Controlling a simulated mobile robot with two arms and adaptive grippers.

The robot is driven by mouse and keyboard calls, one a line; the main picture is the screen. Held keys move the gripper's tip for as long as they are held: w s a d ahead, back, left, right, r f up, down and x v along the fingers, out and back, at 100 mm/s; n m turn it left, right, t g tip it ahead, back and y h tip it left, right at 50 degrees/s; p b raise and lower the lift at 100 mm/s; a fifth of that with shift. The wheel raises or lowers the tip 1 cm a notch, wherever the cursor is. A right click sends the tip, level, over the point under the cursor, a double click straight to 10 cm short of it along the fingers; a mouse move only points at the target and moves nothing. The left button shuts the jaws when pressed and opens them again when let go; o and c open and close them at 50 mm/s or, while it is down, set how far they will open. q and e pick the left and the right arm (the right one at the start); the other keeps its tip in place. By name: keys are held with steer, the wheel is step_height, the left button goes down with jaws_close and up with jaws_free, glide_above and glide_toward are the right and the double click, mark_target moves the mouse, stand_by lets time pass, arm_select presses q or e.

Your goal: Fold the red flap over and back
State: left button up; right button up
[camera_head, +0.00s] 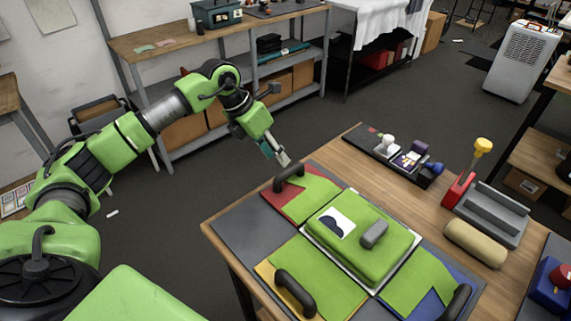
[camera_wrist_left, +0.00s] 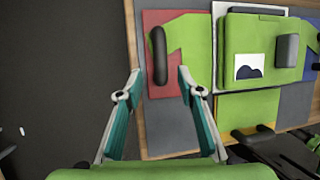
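The red flap (camera_head: 275,206) lies flat at the far left of the folding board, with a green shirt sleeve (camera_head: 306,199) over part of it. Its black handle (camera_head: 289,175) stands at its outer edge. My left gripper (camera_head: 275,155) is above and just beyond that handle, apart from it. In the left wrist view my left gripper (camera_wrist_left: 159,75) is open and empty, with the black handle (camera_wrist_left: 158,55) ahead between its fingertips. The green shirt body (camera_head: 350,250) lies on the middle panel under a grey block (camera_head: 374,234).
The yellow flap (camera_head: 268,273) and blue flap (camera_head: 460,277), each with a black handle, lie flat around the middle. A dark tray (camera_head: 370,150) with stamps, a red press with a yellow knob (camera_head: 483,147) and a tan roll (camera_head: 475,243) stand behind and right.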

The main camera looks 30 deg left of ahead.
mark_target(287, 170)
arm_select(q)
steer(key=p+x, duration=0.1)
steer(key=x, duration=0.4)
steer(key=shift+w+d+f, duration=0.2)
steer(key=shift+d+f, duration=0.05)
steer(key=shift+f, duration=0.1)
steer(key=shift+w+d+f, duration=0.1)
steer(key=shift+f, duration=0.4)
arm_select(e)
steer(key=shift+w+d+r, duration=0.25)
steer(key=shift+d+r, duration=0.1)
steer(key=shift+r, duration=0.15)
steer(key=shift+w+d+r, duration=0.2)
steer(key=shift+d+r, duration=0.1)
steer(key=shift+r, duration=0.2)
arm_select(q)
jaws_close()
